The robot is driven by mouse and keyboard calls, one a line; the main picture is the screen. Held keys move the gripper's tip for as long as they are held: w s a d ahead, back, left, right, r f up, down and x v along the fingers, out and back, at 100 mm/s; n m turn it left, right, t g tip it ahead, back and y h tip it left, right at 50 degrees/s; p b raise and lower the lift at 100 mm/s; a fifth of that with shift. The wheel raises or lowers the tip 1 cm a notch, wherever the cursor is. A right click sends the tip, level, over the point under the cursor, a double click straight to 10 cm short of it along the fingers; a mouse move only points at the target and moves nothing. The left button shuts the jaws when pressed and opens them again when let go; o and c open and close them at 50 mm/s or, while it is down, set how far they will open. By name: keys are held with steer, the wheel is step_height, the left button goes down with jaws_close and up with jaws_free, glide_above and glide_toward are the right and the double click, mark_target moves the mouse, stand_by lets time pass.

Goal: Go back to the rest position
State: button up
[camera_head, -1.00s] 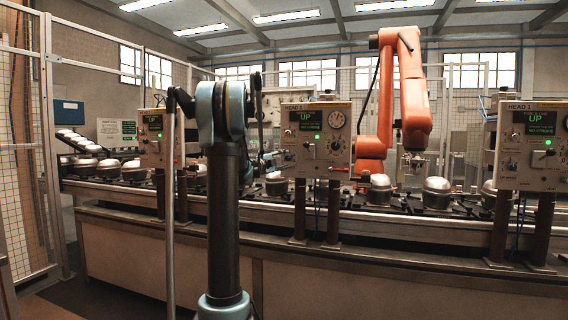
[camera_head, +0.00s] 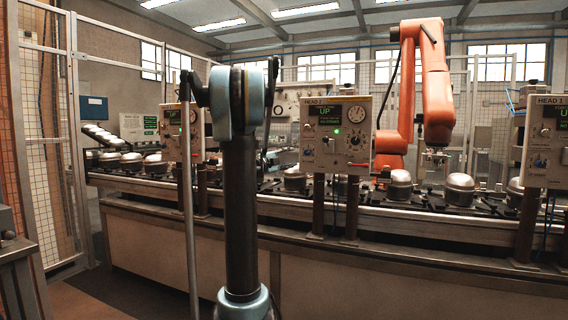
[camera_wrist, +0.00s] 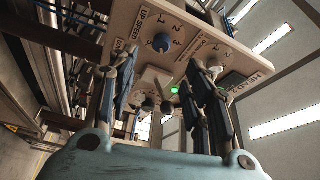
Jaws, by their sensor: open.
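My gripper (camera_wrist: 166,75) shows in the wrist view with its two fingers spread apart and nothing between them. Beyond the fingers is a beige control panel (camera_wrist: 205,42) with a blue knob, a lever, black knobs and a green light; it is tilted in this view. The fingers look apart from the panel, but the exact gap cannot be told. In the head view my arm stands upright in the middle, and the gripper itself cannot be made out there.
A conveyor line (camera_head: 330,212) with silver domed parts (camera_head: 400,184) runs across the head view. Control panels (camera_head: 337,133) stand on posts along it. An orange robot arm (camera_head: 437,95) is behind. A mesh fence (camera_head: 50,130) and a metal stand (camera_head: 22,262) are at left.

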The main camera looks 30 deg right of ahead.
steer(key=w+a+r+n+t+y, duration=0.15)
steer(key=a+n+t+y, duration=0.25)
steer(key=a+n+t, duration=0.45)
steer(key=w+a+r+n+t+y, duration=0.1)
steer(key=w+a+n+t+y, duration=0.3)
steer(key=a, duration=0.7)
steer(key=s+a+f+n+g+y, duration=0.1)
steer(key=s+a+f+n+y, duration=0.35)
steer(key=a, duration=0.35)
steer(key=s+a+f+n+g+y, duration=0.2)
steer(key=s+a+f+n+y, duration=0.3)
steer(key=a, duration=0.3)
steer(key=s+a+f+n+g+y, duration=0.1)
steer(key=s+a+f+n+g, duration=0.25)
steer(key=s+f, duration=0.45)
steer(key=s+a+f+n+g+y, duration=0.25)
steer(key=s+a+f+g, duration=0.2)
steer(key=s+f, duration=0.35)
steer(key=s+d+f+n+g+h, duration=0.1)
steer(key=s+f+g, duration=0.1)
steer(key=s+f, duration=0.4)
steer(key=s+d+f+n+g+h, duration=0.1)
steer(key=s+f, duration=0.5)
steer(key=s, duration=0.6)
steer(key=shift+s+d+f+g+h, duration=0.15)
steer(key=shift+s+d+g+h, duration=0.35)
steer(key=shift+g, duration=0.75)
